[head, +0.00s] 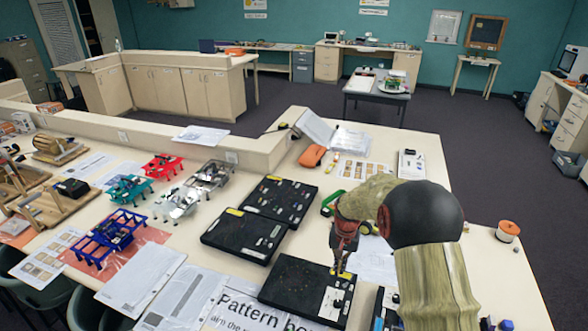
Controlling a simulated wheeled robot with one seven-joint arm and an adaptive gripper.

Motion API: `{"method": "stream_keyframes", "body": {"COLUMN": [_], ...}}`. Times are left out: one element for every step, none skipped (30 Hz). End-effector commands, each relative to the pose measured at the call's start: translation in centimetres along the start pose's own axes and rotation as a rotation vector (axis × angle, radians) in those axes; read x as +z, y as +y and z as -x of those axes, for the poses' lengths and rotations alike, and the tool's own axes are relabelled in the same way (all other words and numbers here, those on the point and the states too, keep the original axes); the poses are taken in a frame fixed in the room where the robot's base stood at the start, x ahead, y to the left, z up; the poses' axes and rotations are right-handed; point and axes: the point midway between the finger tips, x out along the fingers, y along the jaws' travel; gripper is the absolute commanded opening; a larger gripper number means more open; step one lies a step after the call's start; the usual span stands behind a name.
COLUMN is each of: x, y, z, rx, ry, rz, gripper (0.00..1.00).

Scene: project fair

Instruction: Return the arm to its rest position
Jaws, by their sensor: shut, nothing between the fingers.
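My gripper (341,268) is in the head view at the lower right of centre, at the end of my bent arm. It points down over the right part of the nearest black board (283,288), by a white patch with small parts. The fingers are shut and hold nothing. I cannot tell whether the fingertips touch the board. My arm hides part of the table behind it.
The long table (515,290) holds two more black boards (281,197), red, teal and blue frames (110,236), papers, an orange pouch (312,155) and an orange spool (508,231). A raised ledge (262,152) runs behind. Bare tabletop shows at right.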

Motion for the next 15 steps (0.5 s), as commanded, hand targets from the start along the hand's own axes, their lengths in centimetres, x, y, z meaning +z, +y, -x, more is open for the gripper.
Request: {"method": "stream_keyframes", "body": {"x": [0.0, 0.0, 0.1, 0.6, 1.3, 2.3, 3.2, 4.1, 5.3, 6.1, 6.8, 7.7, 8.3, 8.9, 9.7], "y": [0.0, 0.0, 0.1, 0.2, 0.5, 0.9, 1.3, 1.7, 2.1, 2.5, 2.8, 3.1, 3.3, 3.6, 3.9], "z": [0.0, 0.0, 0.0, -0.3, -0.7, -1.1, -1.5, -1.6, -1.1, -0.5, 0.1, 0.7, 1.2, 1.7, 2.5], "rx": [0.0, 0.001, 0.002, 0.006, 0.011, 0.018, 0.024, 0.028, 0.031, 0.032, 0.032, 0.031, 0.031, 0.03, 0.029], "ry": [0.0, -0.001, -0.005, -0.015, -0.031, -0.051, -0.068, -0.084, -0.096, -0.102, -0.103, -0.105, -0.105, -0.104, -0.102], "rz": [0.009, 0.02, 0.039, 0.059, 0.071, 0.089, 0.102, 0.118, 0.139, 0.154, 0.167, 0.183, 0.193, 0.203, 0.216], "gripper": [0.0, 0.0, 0.0, 0.0, 0.0, 0.0, 0.0, 0.0, 0.0, 0.0, 0.0, 0.0, 0.0, 0.0, 0.0]}}
